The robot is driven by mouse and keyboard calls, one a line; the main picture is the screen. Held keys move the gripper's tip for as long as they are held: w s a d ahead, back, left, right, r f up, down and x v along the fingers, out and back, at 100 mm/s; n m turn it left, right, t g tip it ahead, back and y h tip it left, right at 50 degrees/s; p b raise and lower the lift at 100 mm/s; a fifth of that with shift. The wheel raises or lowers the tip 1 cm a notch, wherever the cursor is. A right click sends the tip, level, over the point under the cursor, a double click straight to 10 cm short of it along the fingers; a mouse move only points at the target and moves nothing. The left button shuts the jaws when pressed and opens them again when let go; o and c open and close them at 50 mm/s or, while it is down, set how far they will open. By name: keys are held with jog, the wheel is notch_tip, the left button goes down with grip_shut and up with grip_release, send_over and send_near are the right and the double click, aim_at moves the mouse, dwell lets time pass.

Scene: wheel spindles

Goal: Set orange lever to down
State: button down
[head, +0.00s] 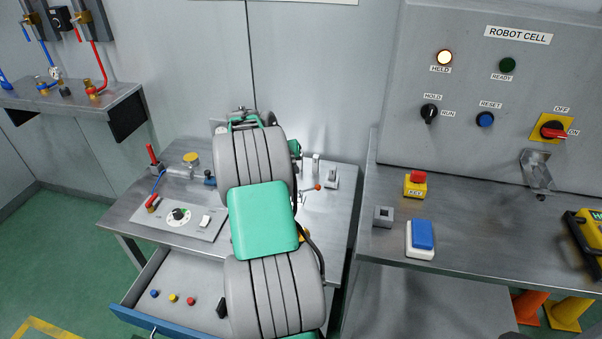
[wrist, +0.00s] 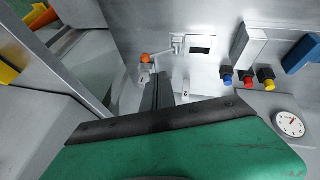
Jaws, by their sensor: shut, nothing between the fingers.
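The orange lever has a round orange knob (wrist: 145,58) on a thin metal arm, which runs right to a mount beside a dark slot in the wrist view. In the head view the orange knob (head: 317,187) shows just right of my arm, on the steel table. My gripper (wrist: 157,92) has its dark fingers together, empty, just below the knob in the wrist view. I cannot tell whether they touch the lever. In the head view my arm hides the gripper and part of the lever's mount.
Blue, red and yellow buttons (wrist: 247,82) and a white dial (wrist: 289,122) lie to the right in the wrist view. In the head view, an open drawer (head: 180,284) is in front, and the robot-cell bench (head: 460,262) with its control panel (head: 475,150) stands right, across a gap.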

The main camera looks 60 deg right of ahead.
jog(key=s+p+x, duration=0.2)
jog(key=p+x, duration=0.1)
jog(key=x, duration=0.8)
jog(key=shift+d, duration=0.5)
jog(key=shift+s+f, duration=0.1)
jog(key=shift+s, duration=0.05)
